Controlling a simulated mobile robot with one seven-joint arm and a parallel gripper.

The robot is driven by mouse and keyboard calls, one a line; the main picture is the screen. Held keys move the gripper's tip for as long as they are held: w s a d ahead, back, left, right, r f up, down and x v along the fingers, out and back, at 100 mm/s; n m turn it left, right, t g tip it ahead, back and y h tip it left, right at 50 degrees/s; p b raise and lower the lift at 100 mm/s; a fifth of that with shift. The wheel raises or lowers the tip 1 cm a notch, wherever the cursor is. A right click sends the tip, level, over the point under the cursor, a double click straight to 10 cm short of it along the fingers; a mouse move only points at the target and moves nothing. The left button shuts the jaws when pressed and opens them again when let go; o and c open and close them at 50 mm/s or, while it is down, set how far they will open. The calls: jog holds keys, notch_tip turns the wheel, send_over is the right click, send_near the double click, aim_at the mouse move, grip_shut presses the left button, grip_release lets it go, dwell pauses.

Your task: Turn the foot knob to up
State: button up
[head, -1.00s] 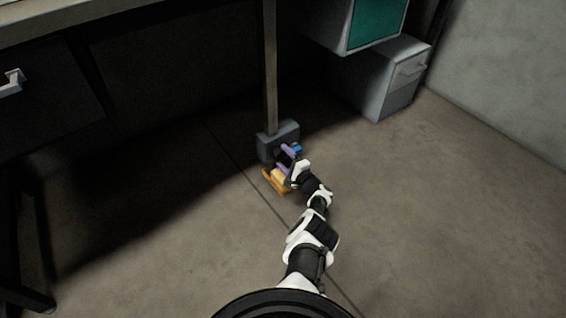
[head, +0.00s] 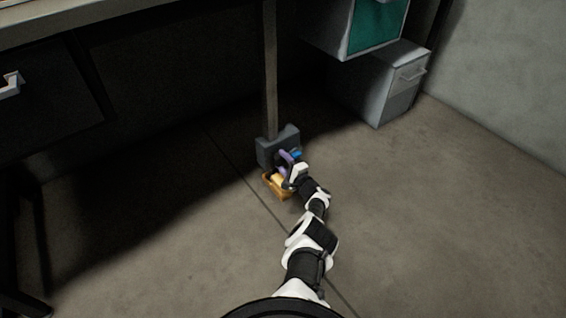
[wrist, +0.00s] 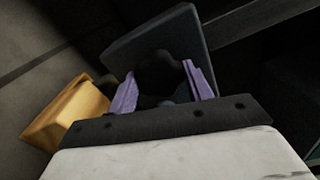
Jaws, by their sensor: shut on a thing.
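The foot knob (wrist: 158,72) is a dark, lobed knob in the wrist view, in front of a dark grey box (wrist: 185,30). My gripper (wrist: 161,80) has its two purple fingers on either side of the knob and is shut on it. In the head view the grey box (head: 266,152) sits low at the foot of a post, and my gripper (head: 288,158) reaches its front face. The knob is mostly hidden there by my gripper. Any marks for the knob's setting cannot be made out.
A yellow-orange block (head: 276,185) lies on the floor just below the box, close to my gripper; it also shows in the wrist view (wrist: 75,112). A grey post (head: 270,70) rises from the box. A grey cabinet (head: 365,95) stands right. Open floor lies to the right.

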jog(key=shift+m, duration=0.3)
jog(key=m, duration=0.5)
jog(key=shift+m, duration=0.4)
jog(key=m, duration=0.5)
jog(key=shift+m, duration=0.3)
jog(key=o, duration=1)
jog(key=shift+c, duration=0.2)
jog(key=shift+s+d+r+p, duration=0.1)
jog(key=shift+s+d+p, duration=0.25)
jog(key=shift+s, duration=0.05)
jog(key=p+v, duration=0.6)
jog(key=v, duration=0.7)
